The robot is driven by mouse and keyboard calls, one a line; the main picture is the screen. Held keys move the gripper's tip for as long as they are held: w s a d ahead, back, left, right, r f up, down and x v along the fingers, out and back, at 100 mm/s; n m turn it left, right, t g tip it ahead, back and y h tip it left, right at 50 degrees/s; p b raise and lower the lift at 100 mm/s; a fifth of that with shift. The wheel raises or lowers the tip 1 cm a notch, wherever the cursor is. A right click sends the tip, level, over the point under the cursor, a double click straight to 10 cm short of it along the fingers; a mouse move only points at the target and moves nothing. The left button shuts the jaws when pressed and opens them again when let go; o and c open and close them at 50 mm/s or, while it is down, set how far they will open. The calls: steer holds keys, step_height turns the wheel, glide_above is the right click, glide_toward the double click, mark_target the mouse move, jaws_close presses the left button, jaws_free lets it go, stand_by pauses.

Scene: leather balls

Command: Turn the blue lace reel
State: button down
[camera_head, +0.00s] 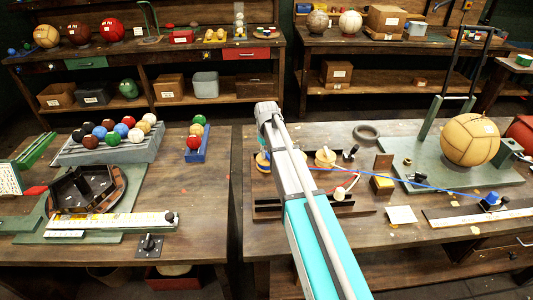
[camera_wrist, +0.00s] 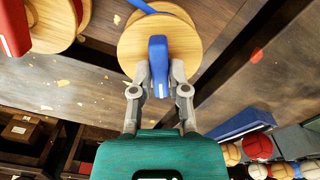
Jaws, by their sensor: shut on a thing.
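The blue lace reel (camera_wrist: 130,45) is a round wooden disc with an upright blue handle (camera_wrist: 158,55) near its edge, and blue lace shows at its top in the wrist view. My gripper (camera_wrist: 159,80) is shut on the blue handle, one finger on each side. The blue lace (camera_head: 400,182) runs right from behind my arm to a small blue block (camera_head: 490,201) on the right bench.
A reel with a red handle (camera_wrist: 13,28) is close by on the left in the wrist view. Another wooden reel (camera_head: 325,157) stands right of my arm. A tan leather ball (camera_head: 470,139) sits on a green stand. A gap separates the two benches.

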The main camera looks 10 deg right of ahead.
steer(key=shift+m, duration=0.6)
steer(key=c, duration=0.6)
jaws_free()
steer(key=shift+n, duration=0.3)
